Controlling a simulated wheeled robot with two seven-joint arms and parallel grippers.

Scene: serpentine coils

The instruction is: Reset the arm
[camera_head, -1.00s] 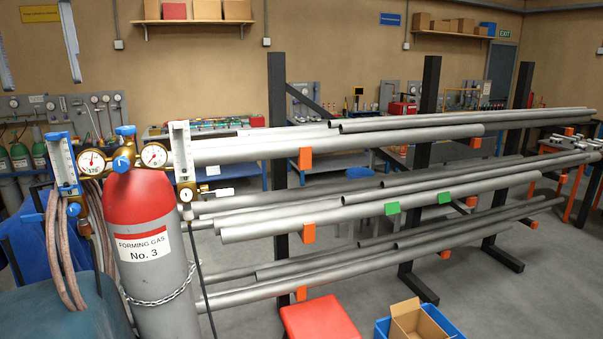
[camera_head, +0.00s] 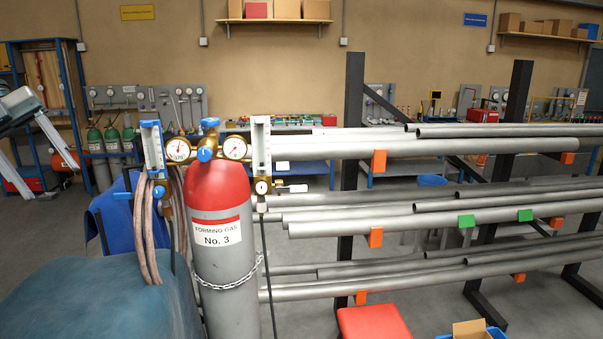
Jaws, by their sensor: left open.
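My left gripper (camera_head: 54,184) is at the far left of the head view. Its two pale fingers are spread apart and slant down to the right, with nothing between them. It is to the left of the gas cylinder and does not appear to touch anything. My right gripper is not in view. A grey cylinder with a red top (camera_head: 216,225), labelled "FORMING GAS No. 3", stands left of centre. Brass regulators with two round gauges (camera_head: 207,151) and two upright flow tubes sit at its top. A chain (camera_head: 232,277) runs around its body.
A rack with black posts (camera_head: 350,150) holds long grey pipes (camera_head: 450,218) on the right. A blue-green rounded surface (camera_head: 95,295) fills the lower left. A red-topped stool (camera_head: 373,323) and a blue bin (camera_head: 490,333) are at the bottom. Green-topped cylinders (camera_head: 113,145) stand behind.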

